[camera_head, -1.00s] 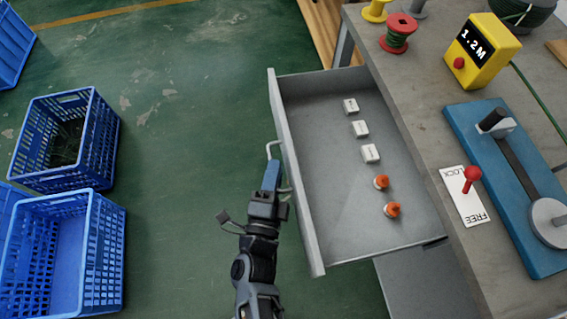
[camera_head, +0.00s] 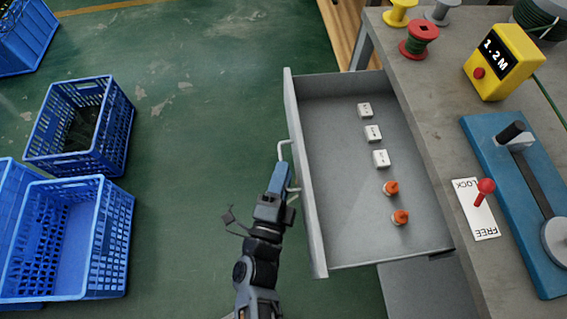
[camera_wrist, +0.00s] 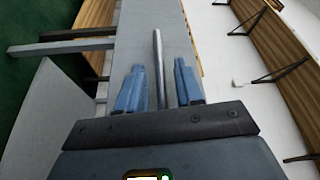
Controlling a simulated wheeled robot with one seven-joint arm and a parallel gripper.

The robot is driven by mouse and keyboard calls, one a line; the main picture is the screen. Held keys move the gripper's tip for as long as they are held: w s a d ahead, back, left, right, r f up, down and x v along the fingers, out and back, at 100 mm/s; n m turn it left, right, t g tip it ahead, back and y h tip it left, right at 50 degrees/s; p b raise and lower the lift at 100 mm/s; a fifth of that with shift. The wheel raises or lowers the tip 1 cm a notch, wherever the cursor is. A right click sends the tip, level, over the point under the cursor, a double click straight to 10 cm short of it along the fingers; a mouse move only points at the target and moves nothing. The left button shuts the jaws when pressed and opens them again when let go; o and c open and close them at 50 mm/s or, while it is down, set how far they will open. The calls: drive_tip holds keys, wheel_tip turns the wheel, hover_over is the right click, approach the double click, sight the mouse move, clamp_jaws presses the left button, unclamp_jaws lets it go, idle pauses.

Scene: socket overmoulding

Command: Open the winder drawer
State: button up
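The winder drawer (camera_head: 345,225) is pulled out from the workbench, its inside in plain view. Its bar handle (camera_head: 284,147) is on the outer face of the drawer front and also shows in the wrist view (camera_wrist: 158,55). My gripper (camera_head: 280,178) is at the handle. In the wrist view, my two blue fingers (camera_wrist: 160,85) stand on either side of the bar, with visible gaps. The gripper looks open around the handle, not clamped on it. Three white blocks (camera_head: 373,133) and two orange-topped pieces (camera_head: 391,188) lie in the drawer.
The workbench (camera_head: 425,110) holds spools (camera_head: 419,40), a yellow "1.2M" counter (camera_head: 500,60), a blue-based crank device (camera_head: 487,130) and a red LOCK/FREE lever (camera_head: 484,188). Blue crates (camera_head: 85,125) stand on the floor at left. Green floor between crates and drawer is clear.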

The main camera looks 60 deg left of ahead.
drive_tip(key=v, duration=0.6)
drive_tip(key=shift+s+d+b, duration=0.25)
drive_tip(key=shift+d+b, duration=0.05)
drive_tip(key=shift+f, duration=0.15)
